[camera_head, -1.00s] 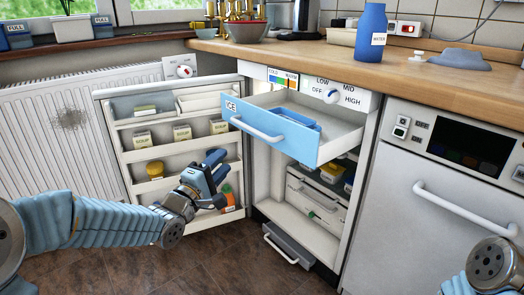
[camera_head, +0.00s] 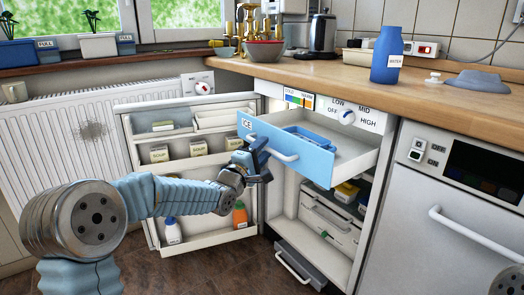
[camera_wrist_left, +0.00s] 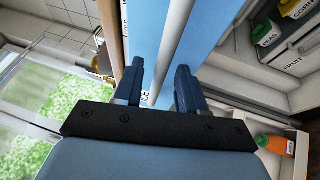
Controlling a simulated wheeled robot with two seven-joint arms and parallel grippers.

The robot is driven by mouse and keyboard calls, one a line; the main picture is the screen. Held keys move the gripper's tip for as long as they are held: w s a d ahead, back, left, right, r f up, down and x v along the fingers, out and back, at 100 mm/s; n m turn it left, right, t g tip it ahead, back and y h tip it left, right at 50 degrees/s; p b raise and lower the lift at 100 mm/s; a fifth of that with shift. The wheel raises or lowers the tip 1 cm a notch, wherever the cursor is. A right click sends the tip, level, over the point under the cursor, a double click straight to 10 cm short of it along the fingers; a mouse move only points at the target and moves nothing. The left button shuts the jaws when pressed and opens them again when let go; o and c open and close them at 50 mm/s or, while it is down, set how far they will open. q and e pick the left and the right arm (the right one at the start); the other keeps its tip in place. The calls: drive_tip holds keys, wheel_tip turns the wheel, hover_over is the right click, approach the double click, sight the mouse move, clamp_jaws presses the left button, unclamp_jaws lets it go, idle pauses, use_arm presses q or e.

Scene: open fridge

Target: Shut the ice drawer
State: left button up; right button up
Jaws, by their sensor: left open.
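The ice drawer (camera_head: 308,158) has a light blue front with an ICE label and a white bar handle (camera_head: 275,149). It is pulled out of the top of the open fridge, with a blue tray (camera_head: 308,138) inside. My left gripper (camera_head: 256,156) is at the left end of the drawer front, by the handle's left end. In the left wrist view the open left gripper (camera_wrist_left: 157,85) has its fingers apart, with the blue front (camera_wrist_left: 203,30) and white handle (camera_wrist_left: 174,40) ahead between them. Contact is unclear. My right gripper is out of view.
The fridge door (camera_head: 190,230) stands open to the left, with cartons and bottles on its shelves. A lower grey drawer (camera_head: 298,265) also sticks out. A blue water bottle (camera_head: 387,55) stands on the counter above. The oven (camera_head: 455,190) is to the right.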

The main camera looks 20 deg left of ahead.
use_arm(q)
clamp_jaws()
idle(0.4)
